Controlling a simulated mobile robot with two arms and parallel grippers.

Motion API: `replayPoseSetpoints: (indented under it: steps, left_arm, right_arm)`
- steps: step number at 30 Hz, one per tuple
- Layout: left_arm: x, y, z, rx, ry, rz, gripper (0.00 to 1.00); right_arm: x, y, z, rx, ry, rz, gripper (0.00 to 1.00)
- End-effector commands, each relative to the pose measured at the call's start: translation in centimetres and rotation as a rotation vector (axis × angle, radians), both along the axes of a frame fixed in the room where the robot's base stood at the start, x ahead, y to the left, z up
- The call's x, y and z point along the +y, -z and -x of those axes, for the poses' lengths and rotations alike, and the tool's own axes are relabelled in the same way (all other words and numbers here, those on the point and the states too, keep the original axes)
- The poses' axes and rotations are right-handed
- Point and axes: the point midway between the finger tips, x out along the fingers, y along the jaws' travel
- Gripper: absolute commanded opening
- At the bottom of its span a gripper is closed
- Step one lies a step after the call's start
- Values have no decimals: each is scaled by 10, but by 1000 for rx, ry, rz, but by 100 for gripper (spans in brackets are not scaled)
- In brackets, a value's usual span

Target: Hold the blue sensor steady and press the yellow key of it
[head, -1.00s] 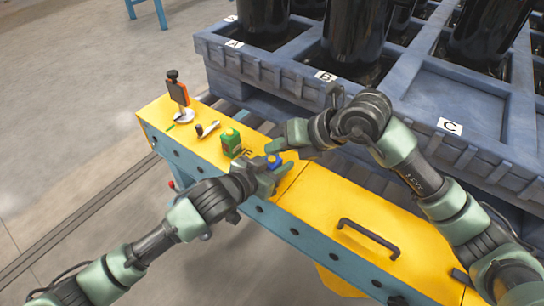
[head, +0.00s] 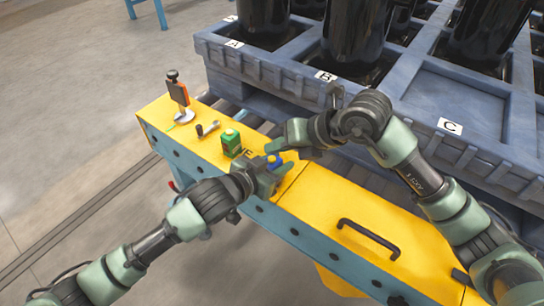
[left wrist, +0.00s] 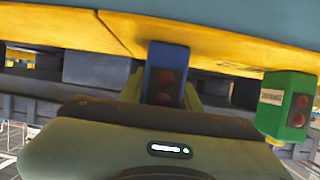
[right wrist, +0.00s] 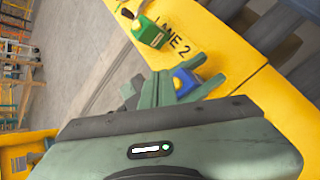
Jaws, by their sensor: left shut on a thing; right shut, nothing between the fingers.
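The blue sensor (head: 275,162) stands on the yellow bench top near its front edge. My left gripper (head: 268,172) is shut on the blue sensor from the front. My right gripper (head: 270,150) is shut and empty, its tip close to the sensor's top by the yellow key. I cannot tell whether it touches the key.
A green sensor (head: 231,143) stands just left of the blue one. Beyond it lie a small metal tool (head: 207,129) and an orange-and-black device on a stand (head: 179,95). A black handle (head: 368,238) rises from the bench at right. A blue-grey pallet (head: 450,95) with black cylinders is behind.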

Motion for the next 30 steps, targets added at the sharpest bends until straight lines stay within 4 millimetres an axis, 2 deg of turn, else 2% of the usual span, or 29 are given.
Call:
replayPoseSetpoints:
  steps: [16,30]
  left_arm:
    - [0,0,0,0,0,0,0]
    - [0,0,0,0,0,0,0]
  right_arm:
    - [0,0,0,0,0,0,0]
    - [0,8,0,0,0,0,0]
